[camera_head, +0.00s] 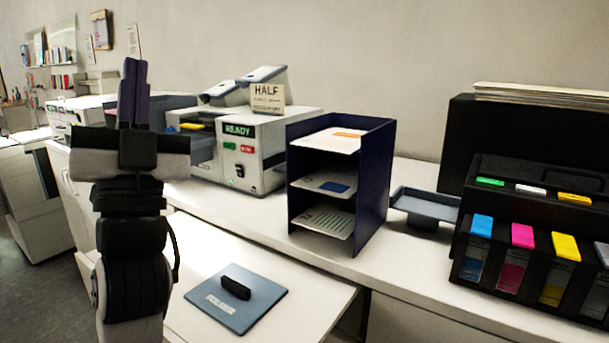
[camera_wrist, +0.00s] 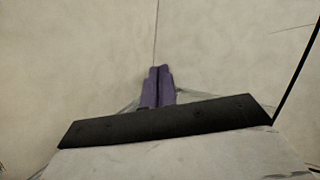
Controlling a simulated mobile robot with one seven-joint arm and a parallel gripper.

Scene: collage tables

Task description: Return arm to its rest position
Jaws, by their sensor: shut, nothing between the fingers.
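My gripper (camera_head: 133,70) points upward at the left of the head view, with its dark purple fingers together and nothing between them. In the wrist view my gripper (camera_wrist: 157,72) shows two purple fingers side by side, shut and empty, against a plain pale surface. My arm stands upright in front of the white counter and hides part of the machines behind it. The gripper appears apart from every object, though its exact distance from the machines behind is hard to tell.
A blue-grey board (camera_head: 255,311) with a black handle lies on the lower white surface. Behind stand a machine marked READY (camera_head: 270,150), a dark blue tray rack (camera_head: 375,185), a small grey tray (camera_head: 425,207) and a black ink unit (camera_head: 530,190) with coloured cartridges.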

